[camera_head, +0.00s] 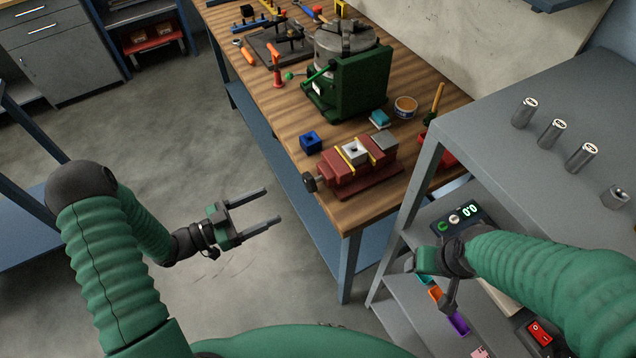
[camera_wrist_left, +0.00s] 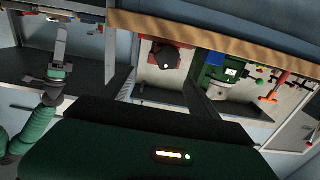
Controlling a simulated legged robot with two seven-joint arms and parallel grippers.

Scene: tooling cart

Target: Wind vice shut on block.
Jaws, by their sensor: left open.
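The red vice (camera_head: 362,182) sits near the front corner of the wooden bench. A pale block (camera_head: 354,152) with a square hole sits between its yellow-edged jaws; I cannot tell whether both jaws touch it. The vice's dark round knob (camera_head: 311,183) faces left, towards my left gripper (camera_head: 272,205). That gripper is open and empty, out over the floor beside the bench and apart from the knob. The knob also shows in the left wrist view (camera_wrist_left: 172,58), between the dark fingers. My right gripper (camera_head: 449,292) is by the grey shelves; its opening is unclear.
A blue block (camera_head: 310,142) lies behind the vice on the bench (camera_head: 376,206). A green machine (camera_head: 352,85) stands farther back. The grey shelf unit (camera_head: 480,112), with several metal cylinders on top, closes off the right. The floor left of the bench is clear.

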